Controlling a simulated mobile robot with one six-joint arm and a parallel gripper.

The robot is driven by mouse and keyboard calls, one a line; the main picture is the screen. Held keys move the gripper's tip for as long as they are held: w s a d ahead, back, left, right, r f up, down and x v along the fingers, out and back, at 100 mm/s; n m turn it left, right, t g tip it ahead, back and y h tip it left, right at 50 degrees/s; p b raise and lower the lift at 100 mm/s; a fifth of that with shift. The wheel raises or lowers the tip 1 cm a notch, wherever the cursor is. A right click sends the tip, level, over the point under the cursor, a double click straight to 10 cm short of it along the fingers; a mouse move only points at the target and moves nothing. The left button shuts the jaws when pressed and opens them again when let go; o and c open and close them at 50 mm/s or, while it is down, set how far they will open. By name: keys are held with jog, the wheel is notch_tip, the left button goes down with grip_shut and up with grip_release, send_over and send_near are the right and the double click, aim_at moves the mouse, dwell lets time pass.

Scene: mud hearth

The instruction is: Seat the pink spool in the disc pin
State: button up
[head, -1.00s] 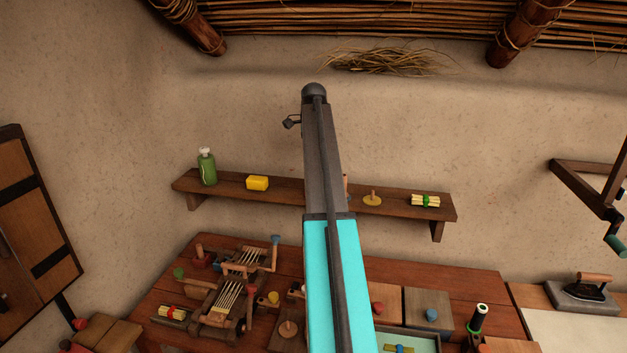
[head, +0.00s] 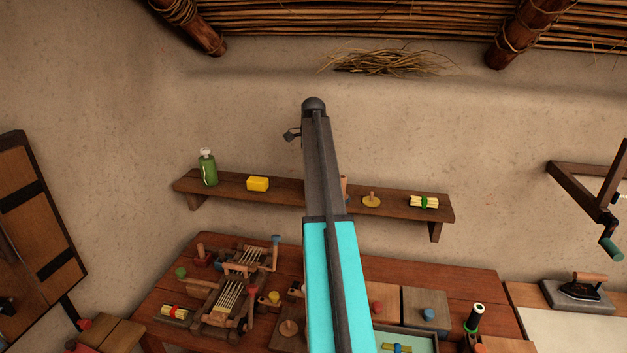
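A yellow disc with a short upright wooden pin (head: 371,201) stands on the wall shelf, just right of my arm. The pin is bare. A small pinkish-brown upright thing (head: 344,187) shows beside my arm on the shelf; it is mostly hidden, and I cannot tell whether it is the pink spool. On the table, a red base with an upright peg (head: 201,258) stands at the back left. No clear pink spool shows. My arm rises through the middle of the picture and hides what is behind it. My gripper's fingers are not visible.
The shelf (head: 225,187) also bears a green bottle (head: 208,168), a yellow block (head: 258,184) and a tied bundle (head: 424,202). The table (head: 460,287) below is crowded with a wooden loom-like device (head: 232,292), a square peg board (head: 289,330) and a tray (head: 416,337). An iron (head: 583,288) stands right.

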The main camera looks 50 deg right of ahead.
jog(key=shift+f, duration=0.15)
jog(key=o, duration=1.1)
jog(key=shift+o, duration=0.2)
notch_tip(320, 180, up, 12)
jog(key=b, duration=0.2)
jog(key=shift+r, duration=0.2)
dwell(0.5)
